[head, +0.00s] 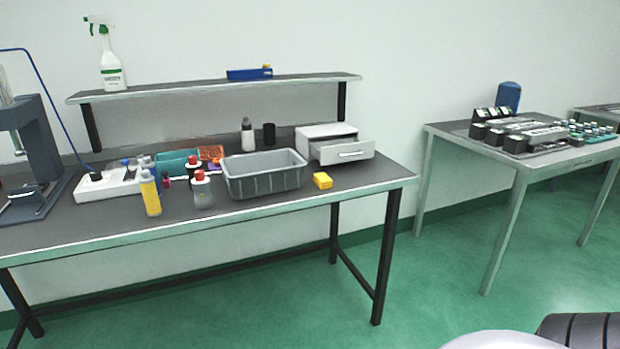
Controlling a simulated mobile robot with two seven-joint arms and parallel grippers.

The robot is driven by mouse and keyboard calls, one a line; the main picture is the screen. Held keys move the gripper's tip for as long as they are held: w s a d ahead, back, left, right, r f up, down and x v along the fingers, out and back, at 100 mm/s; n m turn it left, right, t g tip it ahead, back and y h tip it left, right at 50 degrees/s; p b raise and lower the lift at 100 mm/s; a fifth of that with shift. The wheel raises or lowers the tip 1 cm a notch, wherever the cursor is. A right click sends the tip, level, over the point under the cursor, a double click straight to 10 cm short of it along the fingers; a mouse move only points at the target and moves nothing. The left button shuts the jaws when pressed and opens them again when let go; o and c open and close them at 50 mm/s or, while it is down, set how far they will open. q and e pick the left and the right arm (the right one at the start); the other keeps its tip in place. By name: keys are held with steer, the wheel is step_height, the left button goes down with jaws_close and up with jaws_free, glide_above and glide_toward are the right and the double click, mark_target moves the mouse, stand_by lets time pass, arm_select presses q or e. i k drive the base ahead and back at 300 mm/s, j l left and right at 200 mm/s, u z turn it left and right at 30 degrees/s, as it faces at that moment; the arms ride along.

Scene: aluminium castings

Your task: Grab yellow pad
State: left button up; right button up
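A small yellow pad (322,181) lies on the dark top of the workbench (350,187), near its front edge. It is just right of a grey plastic bin (264,181) and in front of a white drawer unit (322,134). It looks fully uncovered, with nothing on top of it. Neither of my grippers shows in the head view. A pale rounded part and a dark ribbed part, which I cannot identify for sure, show at the bottom right corner.
A yellow bottle (150,194) and red-capped bottles (202,190) stand left of the bin. The drawer (346,151) is partly open behind the pad. A shelf (200,88) runs above the bench. A second table (540,160) stands right, with open green floor (440,270) between.

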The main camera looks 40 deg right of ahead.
mark_target(322, 180)
steer(key=l+u, duration=0.4)
steer(key=l, duration=1.9)
steer(key=k+l+u, duration=0.1)
steer(key=l, duration=1.45)
